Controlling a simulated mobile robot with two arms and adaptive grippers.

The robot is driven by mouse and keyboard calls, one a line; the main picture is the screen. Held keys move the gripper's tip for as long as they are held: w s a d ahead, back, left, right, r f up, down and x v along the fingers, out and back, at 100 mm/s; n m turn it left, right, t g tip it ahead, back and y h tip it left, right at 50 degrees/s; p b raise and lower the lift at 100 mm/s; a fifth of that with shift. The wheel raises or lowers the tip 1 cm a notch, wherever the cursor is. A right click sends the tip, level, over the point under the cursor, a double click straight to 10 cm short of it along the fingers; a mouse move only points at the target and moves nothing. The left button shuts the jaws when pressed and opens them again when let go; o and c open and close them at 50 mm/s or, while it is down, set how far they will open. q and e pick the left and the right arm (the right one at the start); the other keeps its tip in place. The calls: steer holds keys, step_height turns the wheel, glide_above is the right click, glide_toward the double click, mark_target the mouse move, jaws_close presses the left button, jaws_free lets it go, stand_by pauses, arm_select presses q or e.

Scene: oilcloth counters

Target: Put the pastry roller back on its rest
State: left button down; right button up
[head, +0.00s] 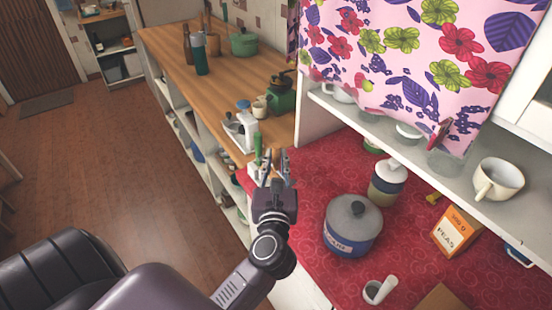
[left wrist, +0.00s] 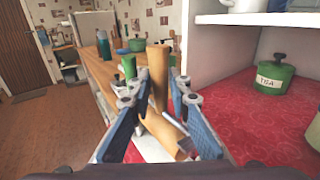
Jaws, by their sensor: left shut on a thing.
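My left gripper (head: 273,158) is over the front-left corner of the red counter, beside the wooden one. In the left wrist view its blue-padded fingers (left wrist: 160,98) are on either side of a tan wooden cylinder (left wrist: 158,72), which looks like the pastry roller. It points away from the palm, and the gripper is shut on it. A pale wooden piece (left wrist: 178,145) shows lower between the fingers; I cannot tell whether it is part of the roller. In the head view the fingers mostly hide the roller. I cannot make out the rest. My right gripper is not in view.
The red counter (head: 306,170) holds a blue-grey pot (head: 352,228), a jar (head: 387,182), an orange box (head: 457,231) and a white mortar (head: 379,290). A white scale (head: 240,130) and green grinder (head: 282,96) stand on the wooden counter (head: 172,57). A shelf overhangs at right.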

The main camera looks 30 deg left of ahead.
mark_target(276, 171)
arm_select(q)
steer(key=shift+f, duration=0.45)
steer(key=shift+f+b, duration=0.1)
steer(key=shift+b, duration=0.2)
steer(key=shift+f+b, duration=0.7)
steer(key=shift+f, duration=0.15)
steer(key=shift+f+b, duration=0.4)
steer(key=shift+f, duration=0.05)
steer(key=c, duration=1.7)
jaws_free()
